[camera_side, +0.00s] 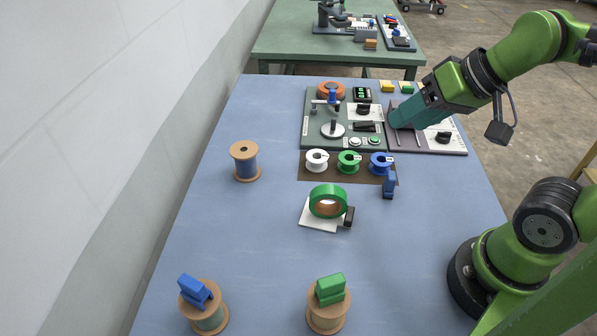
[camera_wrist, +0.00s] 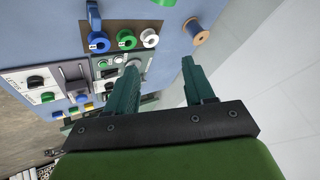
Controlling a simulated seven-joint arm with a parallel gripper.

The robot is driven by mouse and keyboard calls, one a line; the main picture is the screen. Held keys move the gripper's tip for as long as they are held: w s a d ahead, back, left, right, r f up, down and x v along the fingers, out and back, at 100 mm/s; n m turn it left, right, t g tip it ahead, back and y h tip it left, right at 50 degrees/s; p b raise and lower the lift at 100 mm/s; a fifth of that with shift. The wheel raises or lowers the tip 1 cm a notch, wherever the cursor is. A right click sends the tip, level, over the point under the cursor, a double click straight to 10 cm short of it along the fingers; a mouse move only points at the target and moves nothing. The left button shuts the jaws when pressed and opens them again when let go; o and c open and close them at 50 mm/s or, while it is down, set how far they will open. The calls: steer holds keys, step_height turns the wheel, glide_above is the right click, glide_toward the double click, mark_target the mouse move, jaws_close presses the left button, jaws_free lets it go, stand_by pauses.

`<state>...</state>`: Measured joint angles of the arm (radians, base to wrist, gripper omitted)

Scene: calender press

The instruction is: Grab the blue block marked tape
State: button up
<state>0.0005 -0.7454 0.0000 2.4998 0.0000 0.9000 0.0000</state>
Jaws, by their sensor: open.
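Two blue blocks show in the side view, and I cannot read a tape mark on either. One blue block (camera_side: 195,290) lies tilted on top of a wooden spool at the front left. A smaller blue block (camera_side: 389,185) stands on the table at the right corner of the brown mat; in the wrist view a blue piece (camera_wrist: 93,14) shows at the top, beside the blue reel. My gripper (camera_side: 395,118) is over the panel at the back right, away from both blocks. In the wrist view my gripper (camera_wrist: 160,65) has its fingers apart, with nothing between them.
A brown mat (camera_side: 308,177) holds white, green and blue reels. A green tape roll (camera_side: 328,201) is on a white stand in front. A green block (camera_side: 330,289) tops another spool. A control panel (camera_side: 316,133) is at the back. The table's left middle is mostly clear.

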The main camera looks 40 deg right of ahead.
steer(key=w+d+f+m+g, duration=0.2)
steer(key=w+d+f+g, duration=0.1)
steer(key=w+f+g, duration=0.1)
steer(key=m+g+h, duration=0.2)
steer(key=m+g, duration=0.1)
steer(key=m, duration=0.1)
glide_above(392, 175)
step_height(392, 175, down, 3)
steer(key=f, duration=1.1)
steer(key=shift+w+d+f, duration=0.1)
steer(key=shift+d, duration=0.3)
steer(key=shift+a+f, duration=0.2)
steer(key=shift+f, duration=1.15)
steer(key=shift+a+f, duration=0.15)
steer(key=shift+f, duration=1.15)
steer(key=shift+c, duration=0.4)
jaws_close()
